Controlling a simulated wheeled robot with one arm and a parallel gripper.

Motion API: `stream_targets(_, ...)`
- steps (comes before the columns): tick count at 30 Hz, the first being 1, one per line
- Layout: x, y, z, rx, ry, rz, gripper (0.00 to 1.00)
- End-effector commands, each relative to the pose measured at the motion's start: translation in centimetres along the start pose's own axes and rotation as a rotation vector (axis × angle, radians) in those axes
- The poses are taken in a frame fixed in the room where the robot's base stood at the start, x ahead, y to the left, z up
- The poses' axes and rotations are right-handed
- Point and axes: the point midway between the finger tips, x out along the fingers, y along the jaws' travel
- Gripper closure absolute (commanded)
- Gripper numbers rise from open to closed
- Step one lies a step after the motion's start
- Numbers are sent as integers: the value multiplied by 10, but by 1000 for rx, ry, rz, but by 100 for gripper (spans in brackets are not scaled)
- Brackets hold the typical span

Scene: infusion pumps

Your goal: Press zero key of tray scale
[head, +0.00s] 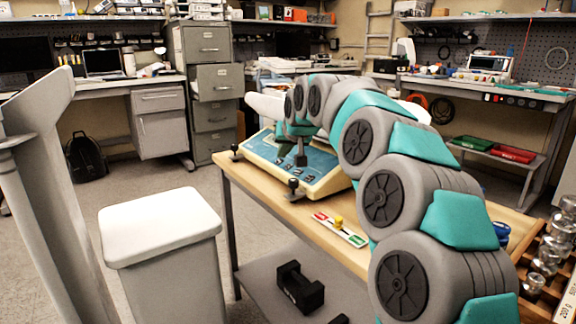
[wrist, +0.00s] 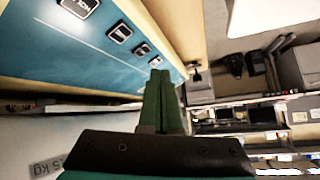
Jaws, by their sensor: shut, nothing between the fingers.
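The tray scale (head: 318,181) is a cream, wedge-shaped unit with a blue sloping panel on the wooden table. In the wrist view its blue panel (wrist: 70,55) carries a row of dark, pale-framed keys. They include one with lettering (wrist: 78,6), a second key (wrist: 119,32), a third key (wrist: 141,49) and a small far key (wrist: 155,61). I cannot read which is the zero key. My gripper (wrist: 160,76) has green fingers shut together and empty. Its tips appear close to the far key; contact is unclear. In the head view my arm covers part of the scale.
A red, white and green strip with a yellow knob (head: 338,222) lies in front of the scale. A wooden rack of metal weights (head: 545,262) stands at the right. A white-lidded bin (head: 160,225) is left of the table. Black dumbbell-like weights (head: 300,287) sit on the lower shelf.

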Motion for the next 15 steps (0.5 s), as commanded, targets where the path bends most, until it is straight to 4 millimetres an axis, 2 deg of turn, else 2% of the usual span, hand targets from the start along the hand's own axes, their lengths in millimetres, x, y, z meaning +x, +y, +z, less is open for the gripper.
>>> stream_targets(9,-21,-15,-16,2,2,-1,100)
stream_targets(15,-24,-17,-18,1,1,-1,100)
